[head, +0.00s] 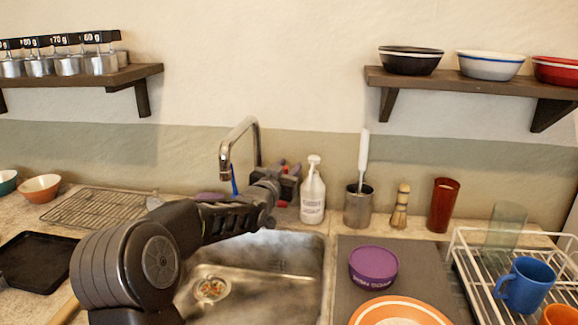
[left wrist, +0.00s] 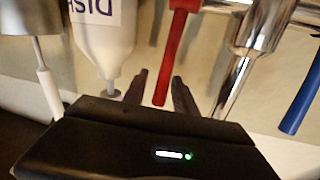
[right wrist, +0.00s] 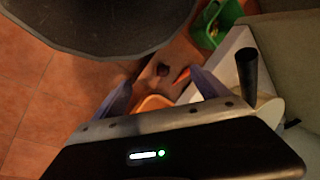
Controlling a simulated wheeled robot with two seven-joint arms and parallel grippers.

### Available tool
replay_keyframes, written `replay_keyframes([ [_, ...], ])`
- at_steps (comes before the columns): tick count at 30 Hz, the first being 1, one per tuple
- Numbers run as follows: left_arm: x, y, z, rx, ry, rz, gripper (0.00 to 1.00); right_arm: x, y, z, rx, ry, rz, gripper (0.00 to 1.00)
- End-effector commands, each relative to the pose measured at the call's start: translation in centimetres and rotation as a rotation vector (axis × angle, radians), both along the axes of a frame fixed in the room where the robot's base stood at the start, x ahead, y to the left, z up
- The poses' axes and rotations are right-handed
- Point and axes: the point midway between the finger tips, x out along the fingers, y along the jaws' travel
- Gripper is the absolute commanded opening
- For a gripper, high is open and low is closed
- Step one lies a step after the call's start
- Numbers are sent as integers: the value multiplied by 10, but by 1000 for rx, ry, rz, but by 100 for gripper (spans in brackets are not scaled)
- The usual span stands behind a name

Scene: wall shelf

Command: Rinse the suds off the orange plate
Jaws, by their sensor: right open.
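The orange plate (head: 388,312) lies on the grey mat right of the sink, cut off by the bottom edge. Its rim is orange with a paler band; I cannot make out suds. The metal faucet (head: 240,150) rises behind the sink (head: 300,285); no water stream shows. My left gripper (head: 285,183) is at the faucet base. In the left wrist view, its fingers (left wrist: 160,82) stand apart on either side of the red tap handle (left wrist: 171,60), with gaps visible. The blue handle (left wrist: 300,97) is to its right. My right gripper (right wrist: 163,90) is open and empty above the floor.
A purple tub (head: 373,268) sits on the mat behind the plate. A soap bottle (head: 312,195) and metal utensil cup (head: 358,208) stand behind the sink. A white dish rack (head: 470,262) with a blue mug (head: 524,285) is at right. The sink looks empty.

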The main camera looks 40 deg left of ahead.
Motion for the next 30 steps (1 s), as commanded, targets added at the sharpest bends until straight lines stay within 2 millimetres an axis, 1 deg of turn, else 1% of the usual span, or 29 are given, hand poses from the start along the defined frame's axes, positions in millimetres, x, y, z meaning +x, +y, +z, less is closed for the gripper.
replay_keyframes([
  [3, 6, 2, 0, -1, 0, 0, 33, 0, 0, 1, 0, 0, 0, 85],
  [10, 6, 2, 0, -1, -1, 0, 33, 0, 0, 1, 0, 0, 0, 85],
  [11, 6, 2, 0, -1, -1, 0, 32, 0, 0, 1, 0, 0, 0, 85],
  [22, 6, 2, 0, 0, 0, 0, 2, 0, 0, 1, 0, 0, 0, 85],
  [23, 6, 2, 0, 0, 0, 0, 0, 0, 0, 1, 0, 0, 0, 85],
  [30, 6, 2, 0, 0, 0, 0, 0, 0, 0, 1, 0, 0, 0, 85],
])
